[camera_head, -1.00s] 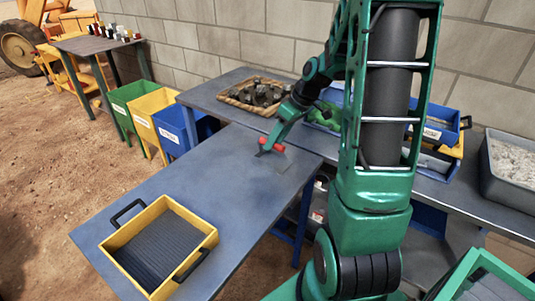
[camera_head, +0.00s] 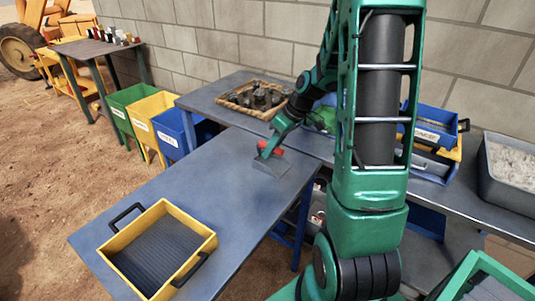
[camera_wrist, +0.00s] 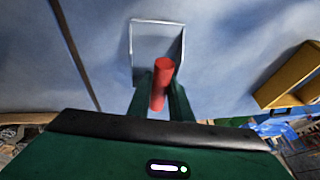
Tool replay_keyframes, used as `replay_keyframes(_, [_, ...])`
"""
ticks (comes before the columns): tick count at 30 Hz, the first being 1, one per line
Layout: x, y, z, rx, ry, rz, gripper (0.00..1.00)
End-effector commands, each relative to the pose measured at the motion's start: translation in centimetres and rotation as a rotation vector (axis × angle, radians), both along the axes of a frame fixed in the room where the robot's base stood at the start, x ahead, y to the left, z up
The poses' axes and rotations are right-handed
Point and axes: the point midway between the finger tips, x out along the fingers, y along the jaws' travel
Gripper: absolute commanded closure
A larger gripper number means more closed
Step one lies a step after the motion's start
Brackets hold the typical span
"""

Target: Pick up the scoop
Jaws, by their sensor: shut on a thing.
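The scoop has a grey metal pan (camera_head: 271,166) and a red handle (camera_head: 270,148). In the head view it is at the right end of the blue-grey table (camera_head: 210,190). My gripper (camera_head: 262,151) is at the red handle. In the wrist view the scoop's pan (camera_wrist: 157,45) lies beyond the fingers, and its red handle (camera_wrist: 162,80) is between the two fingers of my gripper (camera_wrist: 161,92), which is shut on it. I cannot tell whether the pan touches the table.
A yellow tray (camera_head: 208,243) with black handles stands on the table's near left. A wicker tray of dark rocks (camera_head: 233,101) is on the rear bench. Green, yellow and blue bins (camera_head: 173,124) stand behind the table. The table's middle is clear.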

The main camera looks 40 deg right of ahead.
Motion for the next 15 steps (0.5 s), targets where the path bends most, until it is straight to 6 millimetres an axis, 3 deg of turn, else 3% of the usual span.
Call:
replay_keyframes(5, [0.1,0.0,0.9,-0.001,-0.004,0.0,1.0])
replay_keyframes(11, [0.1,-0.1,4.0,-0.004,-0.006,0.0,1.0])
replay_keyframes(15, [-0.9,2.7,5.8,-0.002,-0.005,0.004,1.0])
